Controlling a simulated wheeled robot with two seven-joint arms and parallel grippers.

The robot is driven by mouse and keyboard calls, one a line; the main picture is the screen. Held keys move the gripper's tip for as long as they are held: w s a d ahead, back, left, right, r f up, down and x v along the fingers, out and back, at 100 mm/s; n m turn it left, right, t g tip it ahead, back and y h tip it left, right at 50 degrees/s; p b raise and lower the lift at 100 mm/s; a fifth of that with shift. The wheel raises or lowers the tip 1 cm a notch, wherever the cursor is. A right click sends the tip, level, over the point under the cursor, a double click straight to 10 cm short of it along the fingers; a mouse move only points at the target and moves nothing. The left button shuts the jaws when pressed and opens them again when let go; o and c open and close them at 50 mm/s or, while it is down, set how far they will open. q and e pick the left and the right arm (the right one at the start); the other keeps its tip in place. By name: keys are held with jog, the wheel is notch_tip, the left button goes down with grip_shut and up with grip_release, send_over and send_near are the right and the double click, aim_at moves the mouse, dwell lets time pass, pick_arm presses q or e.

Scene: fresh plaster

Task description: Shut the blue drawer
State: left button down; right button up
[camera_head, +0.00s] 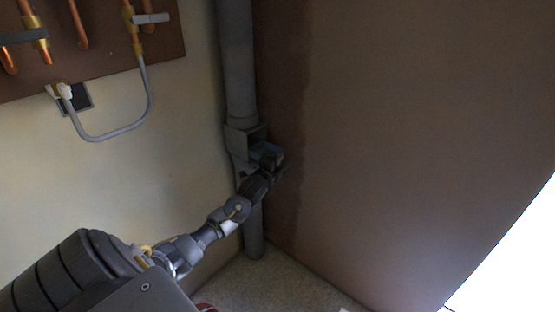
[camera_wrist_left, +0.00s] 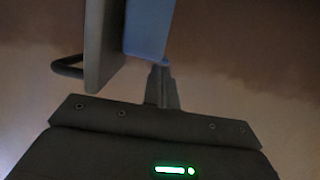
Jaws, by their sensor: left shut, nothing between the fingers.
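The blue drawer (camera_head: 266,151) shows as a small blue part at a grey box on the pipe in the corner, partly hidden by my gripper. In the left wrist view its blue side (camera_wrist_left: 149,30) stands beside a grey panel (camera_wrist_left: 102,42) with a dark handle (camera_wrist_left: 67,67) on its left. My left gripper (camera_head: 277,168) is at the drawer in the head view. Its shut fingers (camera_wrist_left: 161,72) show in the left wrist view with nothing between them, right at the lower end of the blue side. I cannot tell whether they touch it. My right gripper is not in view.
A grey vertical pipe (camera_head: 238,62) runs down the corner beside a brown wall (camera_head: 410,110). A brown board (camera_head: 105,55) with copper pipes and a hanging grey hose (camera_head: 100,138) is at upper left. Speckled floor (camera_head: 250,285) shows below.

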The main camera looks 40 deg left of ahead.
aim_at(255, 147)
pick_arm(q)
jog(key=shift+a, duration=0.3)
jog(key=a, duration=0.4)
jog(key=shift+b, duration=0.3)
jog(key=a+b, duration=0.1)
jog(key=a, duration=0.4)
jog(key=shift+s+a+f, duration=0.1)
jog(key=shift+a+f, duration=0.05)
jog(key=shift+a, duration=0.5)
jog(key=shift+a+r, duration=0.2)
jog(key=shift+r, duration=0.05)
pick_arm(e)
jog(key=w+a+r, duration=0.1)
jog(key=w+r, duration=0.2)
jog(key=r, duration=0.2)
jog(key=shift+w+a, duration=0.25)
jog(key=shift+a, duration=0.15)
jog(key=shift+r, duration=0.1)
